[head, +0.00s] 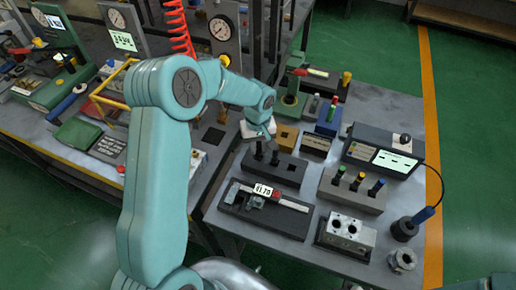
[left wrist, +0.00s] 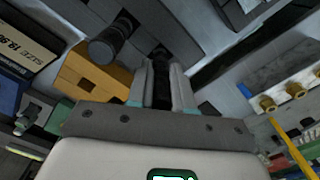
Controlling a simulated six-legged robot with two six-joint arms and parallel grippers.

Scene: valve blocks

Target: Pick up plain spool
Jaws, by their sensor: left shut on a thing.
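A dark grey block (head: 285,173) on the bench holds two dark spools standing upright. My left gripper (head: 259,143) is over its left end, pointing down, and is shut on one dark spool (head: 259,153). In the left wrist view the fingers (left wrist: 161,85) close on both sides of this black spool (left wrist: 160,58). The other dark spool (head: 274,158) stands just to the right; a dark cylinder also shows left of the fingers in the left wrist view (left wrist: 107,43). I cannot tell by markings which spool is plain. My right gripper is out of view.
An orange-yellow block (head: 286,137) sits close behind the gripper. A caliper on a dark tray (head: 266,209), a metal valve block (head: 346,235), a rack with coloured-top plugs (head: 352,190) and a display box (head: 384,149) stand nearby. A gauge stand (head: 221,38) is behind my arm.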

